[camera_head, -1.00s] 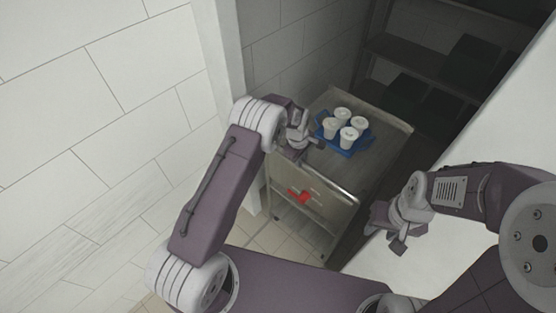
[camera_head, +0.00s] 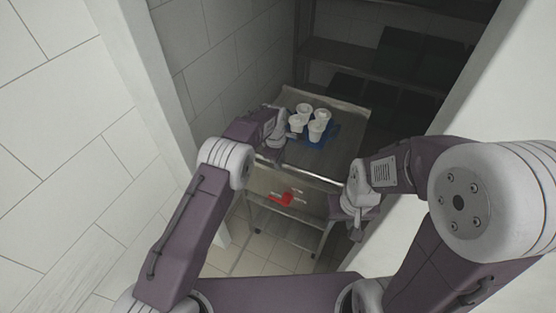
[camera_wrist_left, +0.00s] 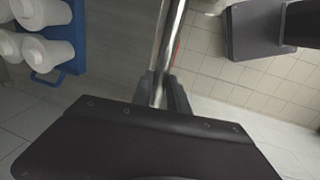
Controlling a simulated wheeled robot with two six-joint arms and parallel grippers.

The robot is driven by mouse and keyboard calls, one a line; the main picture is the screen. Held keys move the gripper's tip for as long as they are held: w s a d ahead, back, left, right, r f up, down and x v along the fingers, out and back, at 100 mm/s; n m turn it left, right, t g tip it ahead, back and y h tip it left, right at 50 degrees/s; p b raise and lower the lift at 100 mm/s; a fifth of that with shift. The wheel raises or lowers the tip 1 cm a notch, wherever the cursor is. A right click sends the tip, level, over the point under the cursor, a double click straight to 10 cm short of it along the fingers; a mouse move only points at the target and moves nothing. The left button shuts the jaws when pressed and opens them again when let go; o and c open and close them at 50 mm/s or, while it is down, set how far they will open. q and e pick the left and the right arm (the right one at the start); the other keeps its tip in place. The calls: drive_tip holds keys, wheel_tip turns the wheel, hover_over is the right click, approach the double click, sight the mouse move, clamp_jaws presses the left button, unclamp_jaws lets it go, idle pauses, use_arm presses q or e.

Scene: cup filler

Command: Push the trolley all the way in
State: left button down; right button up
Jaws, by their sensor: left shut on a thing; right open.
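The metal trolley (camera_head: 308,173) stands in the alcove between the walls, with its front edge toward me. On its top is a blue tray (camera_head: 330,136) carrying several white cups (camera_head: 317,126) with lids. My left gripper (camera_head: 272,152) is at the trolley's front left. In the left wrist view it is shut on a shiny metal bar of the trolley (camera_wrist_left: 171,45), and the cups (camera_wrist_left: 47,52) show to the left. My right gripper (camera_head: 352,212) is open and empty, near the trolley's front right corner.
A white wall (camera_head: 150,85) edges the opening on the left, and a pale wall (camera_head: 478,75) stands on the right, close to my right arm. Dark shelves (camera_head: 365,57) stand behind the trolley. A red item (camera_head: 282,199) shows below the trolley top.

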use_arm(q)
drive_tip(key=shift+w+r, duration=0.15)
drive_tip(key=shift+w, duration=0.05)
drive_tip(key=c, duration=1.5)
unclamp_jaws()
drive_tip(key=shift+o, duration=1)
drive_tip(key=shift+w+d, duration=0.1)
drive_tip(key=shift+w, duration=0.05)
drive_tip(key=shift+r, duration=0.2)
wheel_tip(320, 180, up, 8)
drive_tip(key=s+b, duration=0.1)
drive_tip(key=b, duration=0.1)
drive_tip(key=shift+s+a+b, duration=0.3)
drive_tip(key=shift+a+b, duration=0.1)
drive_tip(key=shift+r, duration=0.1)
